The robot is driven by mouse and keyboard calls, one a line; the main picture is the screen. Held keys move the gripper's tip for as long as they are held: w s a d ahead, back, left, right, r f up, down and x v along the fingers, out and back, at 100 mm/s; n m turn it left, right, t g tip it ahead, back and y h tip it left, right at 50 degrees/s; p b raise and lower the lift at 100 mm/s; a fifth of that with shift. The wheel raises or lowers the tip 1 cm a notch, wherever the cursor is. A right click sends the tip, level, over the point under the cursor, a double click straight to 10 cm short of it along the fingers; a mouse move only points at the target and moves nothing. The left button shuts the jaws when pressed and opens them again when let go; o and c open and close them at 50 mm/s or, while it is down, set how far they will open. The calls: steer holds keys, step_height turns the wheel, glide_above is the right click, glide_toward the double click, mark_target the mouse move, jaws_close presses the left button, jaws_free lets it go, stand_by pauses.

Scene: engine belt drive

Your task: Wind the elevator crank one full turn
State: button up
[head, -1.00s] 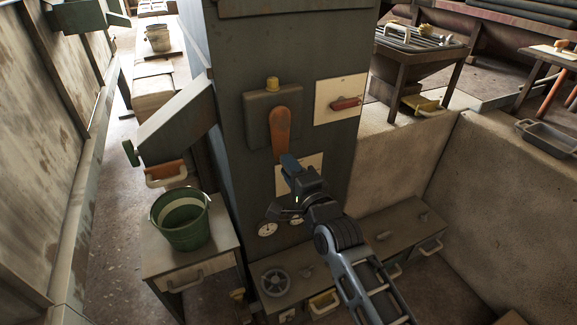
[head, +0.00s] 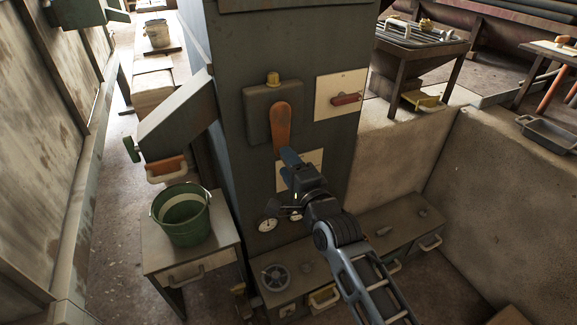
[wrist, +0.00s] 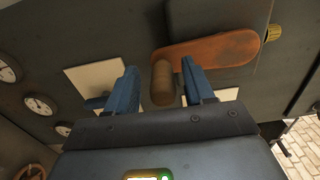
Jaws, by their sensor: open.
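The crank is an orange arm (head: 281,125) on a dark box on the front of the grey column, hanging almost straight down in the head view. In the wrist view the crank arm (wrist: 215,50) runs to the right, and its brown round handle (wrist: 162,84) sticks out toward me. My gripper (head: 291,157) is at the lower end of the crank. In the wrist view its two blue fingers (wrist: 160,84) are open, one on each side of the handle, with gaps showing. The head view hides the handle behind my gripper.
A yellow knob (head: 272,78) tops the crank box. A red handle (head: 346,99) on a pale plate is to its right. Gauges (head: 266,225) sit below. A green bucket (head: 181,214) stands on a side cabinet at left. A low bench (head: 385,238) runs beneath my arm.

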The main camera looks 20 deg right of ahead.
steer(key=s+p, duration=0.1)
steer(key=s, duration=0.6)
steer(key=shift+s, duration=0.4)
steer(key=s+f+n+g+p, duration=0.15)
steer(key=s+n, duration=0.35)
steer(key=s, duration=0.8)
steer(key=s+r+n+p, duration=0.1)
steer(key=s+r+n, duration=0.3)
steer(key=s, duration=0.5)
steer(key=s+r+n+g+p, duration=0.1)
steer(key=s+r+n, duration=0.3)
steer(key=s, duration=0.6)
steer(key=s+a+r+n+p, duration=0.1)
steer(key=s+r+n+p, duration=0.2)
steer(key=s, duration=0.6)
step_height(320, 180, up, 3)
steer(key=shift+s+f+n+g, duration=0.1)
steer(key=shift+s+n+g, duration=0.2)
steer(key=shift+n, duration=0.8)
steer(key=shift+w+a, duration=0.1)
steer(key=shift+w, duration=0.05)
steer(key=shift+c, duration=0.2)
